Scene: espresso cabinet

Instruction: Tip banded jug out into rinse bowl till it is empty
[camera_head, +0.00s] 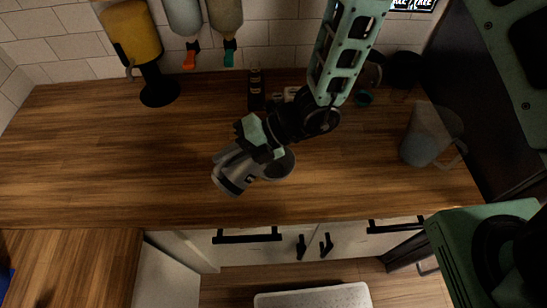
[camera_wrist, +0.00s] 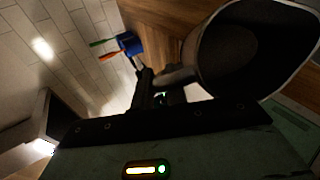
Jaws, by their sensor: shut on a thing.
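My gripper (camera_head: 256,140) is shut on the banded jug (camera_head: 234,171), a grey metal jug with a dark band near its lower-left end. The jug is tilted above the wooden counter in the head view. In the wrist view, the jug's wide mouth (camera_wrist: 262,45) fills the upper right, with a dark inside; I cannot tell whether liquid is left in it. A round grey rim (camera_head: 280,163) shows just right of the jug in the head view; I cannot tell whether it is the jug's mouth or the rinse bowl. No other bowl is clearly visible.
A translucent jug (camera_head: 427,137) stands at the counter's right. A yellow container on a black stand (camera_head: 138,37) is at the back left. Two wall bottles have an orange spout (camera_head: 190,58) and a green spout (camera_head: 229,55). The left counter (camera_head: 90,140) is clear.

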